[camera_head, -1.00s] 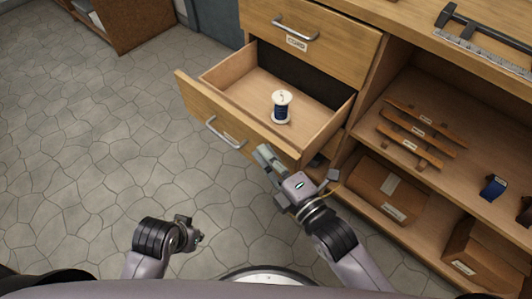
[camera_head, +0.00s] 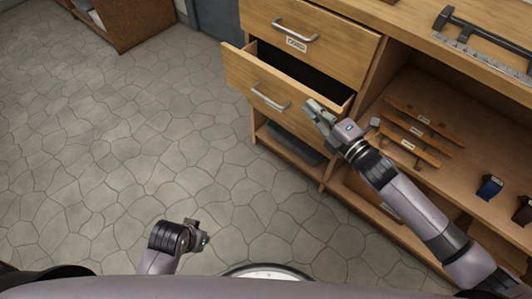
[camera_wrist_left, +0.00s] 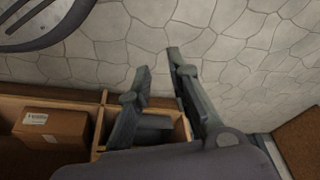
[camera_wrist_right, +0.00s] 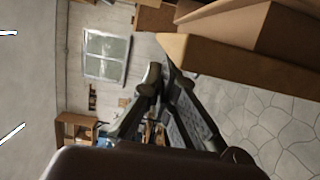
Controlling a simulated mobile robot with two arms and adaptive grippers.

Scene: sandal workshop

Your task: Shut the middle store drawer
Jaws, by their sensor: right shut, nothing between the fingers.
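The middle store drawer (camera_head: 282,92) is partly open in the head view, its wooden front standing out from the cabinet with a dark gap behind it. Its metal handle (camera_head: 270,97) faces the floor side. My right gripper (camera_head: 312,108) is shut and empty at the right end of the drawer front, seeming to touch it; in the right wrist view the fingers (camera_wrist_right: 160,80) are close to a wooden edge. The inside of the drawer is mostly hidden. My left gripper (camera_head: 200,238) hangs low over the floor, away from the drawer; its fingers are apart in the left wrist view (camera_wrist_left: 160,75).
The labelled top drawer (camera_head: 310,40) is shut above. An open bottom compartment (camera_head: 290,145) holds something dark. Shelves to the right hold wooden strips (camera_head: 415,135) and a blue item (camera_head: 489,187). A caliper-like tool (camera_head: 480,45) lies on the worktop. The stone floor (camera_head: 110,150) is clear.

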